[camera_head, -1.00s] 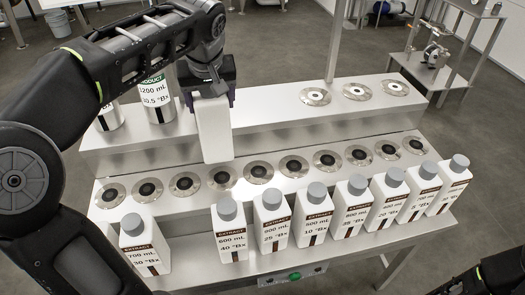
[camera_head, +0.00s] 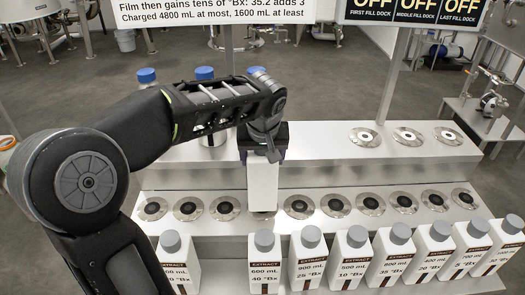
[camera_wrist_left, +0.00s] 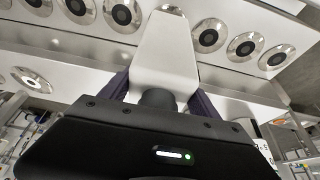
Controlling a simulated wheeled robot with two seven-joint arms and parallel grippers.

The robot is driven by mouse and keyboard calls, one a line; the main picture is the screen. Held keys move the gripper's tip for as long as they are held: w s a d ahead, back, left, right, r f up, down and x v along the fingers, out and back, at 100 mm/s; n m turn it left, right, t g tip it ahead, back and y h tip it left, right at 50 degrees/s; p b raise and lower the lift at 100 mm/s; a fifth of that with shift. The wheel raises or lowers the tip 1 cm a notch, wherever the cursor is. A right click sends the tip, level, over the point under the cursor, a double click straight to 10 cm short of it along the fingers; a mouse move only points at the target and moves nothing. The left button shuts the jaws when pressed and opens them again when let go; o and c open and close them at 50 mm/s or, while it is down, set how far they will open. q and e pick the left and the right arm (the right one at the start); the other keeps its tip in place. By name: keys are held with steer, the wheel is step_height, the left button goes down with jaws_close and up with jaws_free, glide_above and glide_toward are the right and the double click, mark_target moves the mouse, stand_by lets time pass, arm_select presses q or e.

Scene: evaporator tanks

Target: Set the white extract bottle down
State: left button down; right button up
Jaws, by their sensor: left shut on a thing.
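The white extract bottle (camera_head: 262,187) is upright in the head view, its label not showing. My left gripper (camera_head: 264,155) is shut on its top end from above. The bottle's foot is at a dock of the lower row, between two bare docks (camera_head: 225,208) and (camera_head: 299,206), and hides most of that dock. I cannot tell whether it touches. In the left wrist view the bottle (camera_wrist_left: 165,50) runs out from between the fingers (camera_wrist_left: 158,95), with its dark cap close to the palm. My right gripper is not in view.
Several labelled extract bottles with grey caps stand along the front, one (camera_head: 265,265) just in front of the held bottle. Blue-capped product bottles (camera_head: 147,76) stand behind my left arm. The upper shelf (camera_head: 325,145) has bare docks (camera_head: 365,137) at right.

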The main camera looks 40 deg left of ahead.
arm_select(q)
steer(key=shift+w+f, duration=0.1)
steer(key=shift+f, duration=0.8)
steer(key=shift+f, duration=0.15)
steer(key=shift+c, duration=0.8)
jaws_free()
steer(key=b+v, duration=0.1)
steer(key=v, duration=1.1)
steer(key=shift+d, duration=0.1)
